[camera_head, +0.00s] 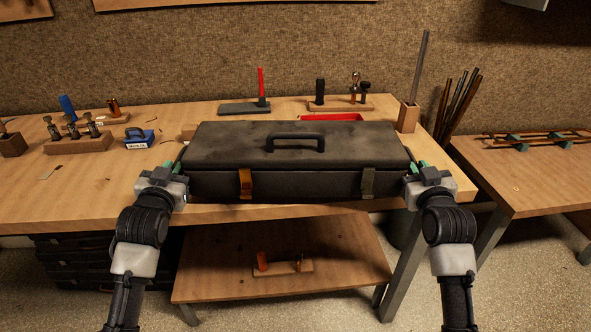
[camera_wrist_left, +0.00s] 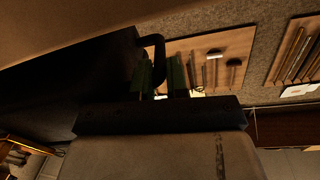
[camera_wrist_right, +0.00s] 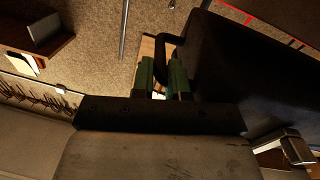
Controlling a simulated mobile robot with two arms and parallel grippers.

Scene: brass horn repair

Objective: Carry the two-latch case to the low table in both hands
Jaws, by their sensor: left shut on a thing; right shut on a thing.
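The two-latch case (camera_head: 290,148) is a long black box with a top handle, one orange latch and one grey latch on its front. It is lid-shut and looks level, in front of the workbench's front edge. My left gripper (camera_head: 172,171) is shut on the case's left end handle, seen in the left wrist view (camera_wrist_left: 155,58). My right gripper (camera_head: 418,174) is shut on the right end handle, seen in the right wrist view (camera_wrist_right: 170,52). The low table (camera_head: 225,258) stands below and in front of the workbench, partly under the case in the picture.
A small wooden block with an orange piece (camera_head: 282,268) sits on the low table. The workbench (camera_head: 80,190) holds a blue padlock-like box (camera_head: 139,139), tool blocks and a red tray (camera_head: 330,117). A second table (camera_head: 520,175) stands at right. Dark drawers (camera_head: 75,260) are at lower left.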

